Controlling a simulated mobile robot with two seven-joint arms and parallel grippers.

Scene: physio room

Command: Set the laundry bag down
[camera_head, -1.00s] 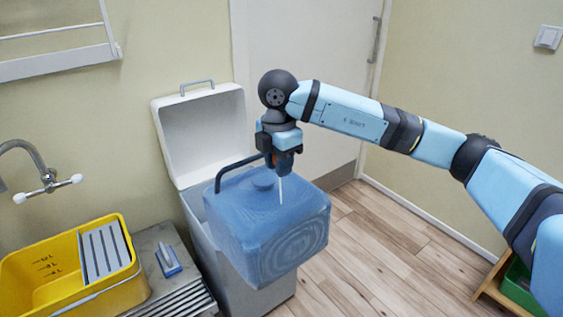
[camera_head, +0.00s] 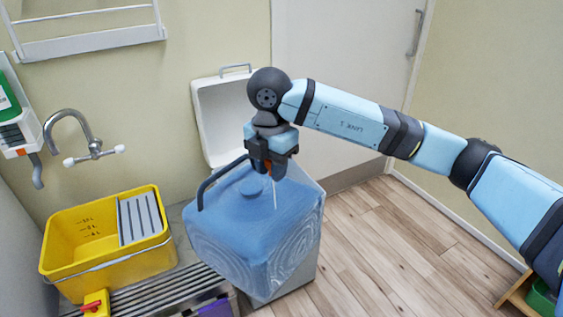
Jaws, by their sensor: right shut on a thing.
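The laundry bag (camera_head: 240,228) is a blue, box-like bag with a dark curved handle and a pale drawstring. It hangs from my right gripper (camera_head: 268,168), which is shut on its top. The bag is in front of a grey bin (camera_head: 306,258) with its white lid (camera_head: 212,118) raised, and covers most of the bin's opening. I cannot tell whether the bag touches the bin. My left gripper is not in view.
A yellow bucket (camera_head: 75,262) with a grey wringer stands on a slatted metal surface (camera_head: 150,300) at the left. A tap (camera_head: 92,150) sticks out above it. A door (camera_head: 330,60) is behind.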

